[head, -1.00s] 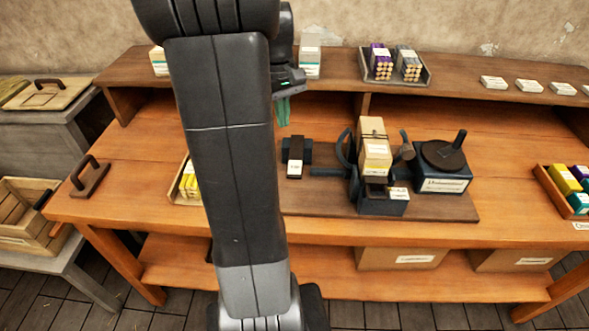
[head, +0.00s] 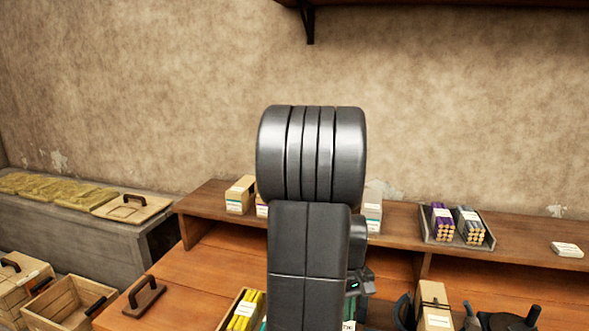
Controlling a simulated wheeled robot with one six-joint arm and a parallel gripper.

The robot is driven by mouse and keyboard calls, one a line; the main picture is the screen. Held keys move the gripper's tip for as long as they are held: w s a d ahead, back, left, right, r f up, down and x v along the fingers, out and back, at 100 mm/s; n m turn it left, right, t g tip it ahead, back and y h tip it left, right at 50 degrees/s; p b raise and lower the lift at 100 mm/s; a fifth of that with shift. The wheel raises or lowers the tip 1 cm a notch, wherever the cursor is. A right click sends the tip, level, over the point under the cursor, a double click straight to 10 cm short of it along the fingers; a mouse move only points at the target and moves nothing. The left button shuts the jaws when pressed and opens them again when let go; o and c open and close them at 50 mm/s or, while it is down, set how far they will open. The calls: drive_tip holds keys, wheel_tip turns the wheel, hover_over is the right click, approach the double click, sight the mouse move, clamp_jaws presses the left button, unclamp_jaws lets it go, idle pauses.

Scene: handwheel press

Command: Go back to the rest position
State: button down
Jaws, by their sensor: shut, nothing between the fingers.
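My arm rises through the middle of the head view. The dark body of my gripper (head: 358,283), with a small green light, shows just right of the arm link, above the workbench. Its fingers are mostly hidden by the arm; it is shut and no held object shows. The handwheel press (head: 403,311) is at the bottom edge, right of my gripper, largely cut off, with a tan labelled block (head: 433,302) at it. My gripper is apart from the press.
The bench's raised back shelf (head: 398,219) carries cartons (head: 241,194) and a tray of purple and grey bundles (head: 456,226). A yellow-filled box (head: 243,311) sits left of my arm. A wall shelf (head: 420,3) hangs above. Wooden crates (head: 70,300) and a side table (head: 105,235) stand left.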

drive_tip(key=shift+w+a+r+p, duration=0.15)
drive_tip(key=shift+r+p, duration=0.75)
drive_tip(key=shift+r, duration=0.65)
drive_tip(key=shift+f, duration=0.15)
